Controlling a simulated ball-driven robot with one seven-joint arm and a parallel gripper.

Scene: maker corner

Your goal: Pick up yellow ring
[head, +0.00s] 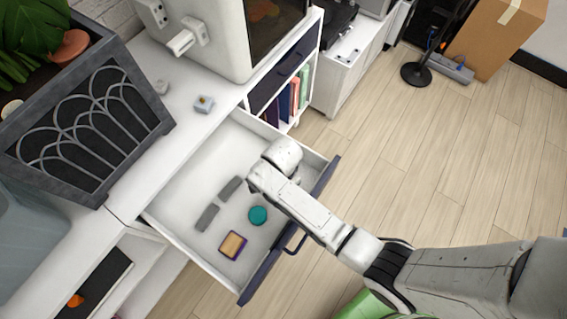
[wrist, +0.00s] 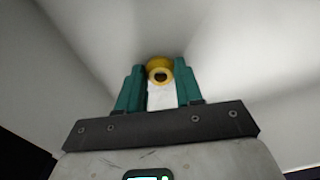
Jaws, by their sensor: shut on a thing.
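The yellow ring (wrist: 158,66) shows in the wrist view between the two teal fingertips of my gripper (wrist: 160,88). The fingers are shut on it, and its dark centre hole faces the camera. In the head view my arm reaches over the open white drawer (head: 188,184), with its hand end near the drawer's back right part. The ring and fingertips are hidden there by my arm. How far the ring is from the drawer's floor I cannot tell.
The drawer also holds two grey blocks (head: 207,217), a teal round thing (head: 258,215) and a purple-edged tan square (head: 232,245). Wooden floor (head: 430,150) is clear at right.

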